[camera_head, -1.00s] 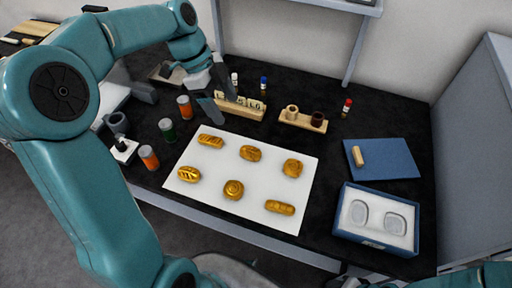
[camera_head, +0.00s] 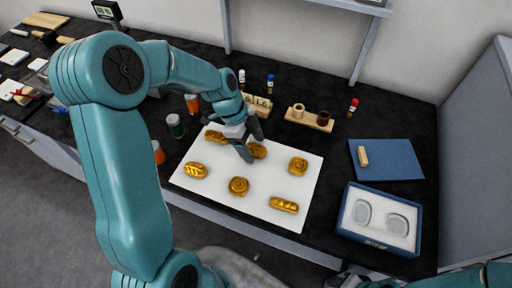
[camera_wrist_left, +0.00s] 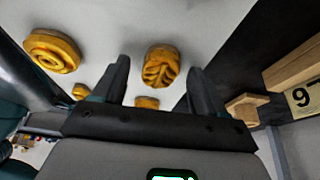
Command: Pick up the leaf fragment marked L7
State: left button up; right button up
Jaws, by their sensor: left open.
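Several gold fragments lie on a white sheet (camera_head: 262,188). One fragment (camera_head: 260,151) is partly hidden by my left gripper (camera_head: 253,147), which is open and empty over the sheet. In the left wrist view, a rounded gold fragment with leaf-like veins (camera_wrist_left: 160,65) shows between and beyond the open fingertips of my left gripper (camera_wrist_left: 160,78). A spiral fragment (camera_wrist_left: 52,50) shows left of it. I cannot read an L7 mark on any fragment. Other fragments are a ridged one (camera_head: 195,170), a round one (camera_head: 239,186) and a long one (camera_head: 284,204).
A wooden rack with labelled tiles (camera_head: 262,104) stands behind the sheet, partly behind my left arm. A wooden holder (camera_head: 309,118), a blue mat (camera_head: 386,159) and a blue box with pale pads (camera_head: 377,218) are to the right. Jars, including a green one (camera_head: 175,126), stand left.

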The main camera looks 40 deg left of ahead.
pick_arm(q)
jog(key=shift+f, duration=0.15)
jog(key=c, duration=1.1)
jog(key=shift+c, duration=0.2)
jog(key=shift+r, duration=0.2)
